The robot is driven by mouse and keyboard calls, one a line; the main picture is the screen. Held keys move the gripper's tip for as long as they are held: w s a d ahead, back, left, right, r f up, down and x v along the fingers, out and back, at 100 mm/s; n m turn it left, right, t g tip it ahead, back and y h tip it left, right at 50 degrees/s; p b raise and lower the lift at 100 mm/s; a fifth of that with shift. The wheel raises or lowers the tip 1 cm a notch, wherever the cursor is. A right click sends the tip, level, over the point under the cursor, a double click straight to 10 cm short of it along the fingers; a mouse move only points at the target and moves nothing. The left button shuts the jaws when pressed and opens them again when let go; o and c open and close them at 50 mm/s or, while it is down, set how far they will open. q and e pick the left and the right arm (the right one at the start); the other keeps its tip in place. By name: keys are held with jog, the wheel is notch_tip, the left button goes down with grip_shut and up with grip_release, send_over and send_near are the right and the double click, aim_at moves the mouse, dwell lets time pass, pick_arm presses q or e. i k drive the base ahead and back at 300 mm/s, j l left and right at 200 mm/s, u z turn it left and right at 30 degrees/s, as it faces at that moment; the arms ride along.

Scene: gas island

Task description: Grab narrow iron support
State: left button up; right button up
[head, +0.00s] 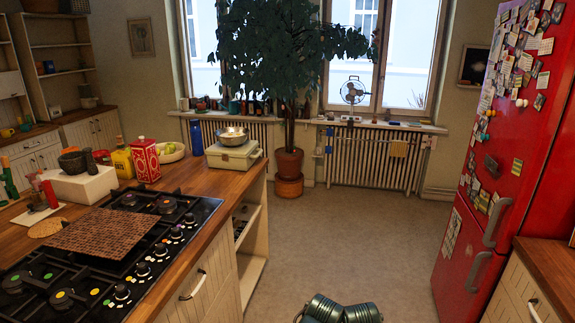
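A black gas hob (205,214) is set into the wooden island top at the left. Dark iron pan supports stand on it, one at the far end (148,200) and one at the near left end (48,290). I cannot tell for sure which is the narrow one. A brown, brick-patterned rectangular board (105,232) lies over the middle of the hob and hides what is under it. Coloured dots mark several burners and knobs.
A red fridge (518,140) stands at the right, beside a wooden counter (550,262). Bottles, a red tin (145,160), a mortar and a metal bowl on a pale scale (233,154) crowd the island's back. Grey floor (350,235) between island and fridge is clear. Rounded teal parts show at the bottom edge.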

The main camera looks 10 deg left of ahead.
aim_at(146, 199)
jog(key=i+u, duration=0.15)
jog(key=i, duration=0.3)
jog(key=i+l+u, duration=0.2)
jog(key=i, duration=0.25)
jog(key=i+u, duration=0.15)
jog(key=i, duration=0.25)
jog(key=i+l+u, duration=0.2)
jog(key=i, duration=0.25)
jog(key=l, duration=0.1)
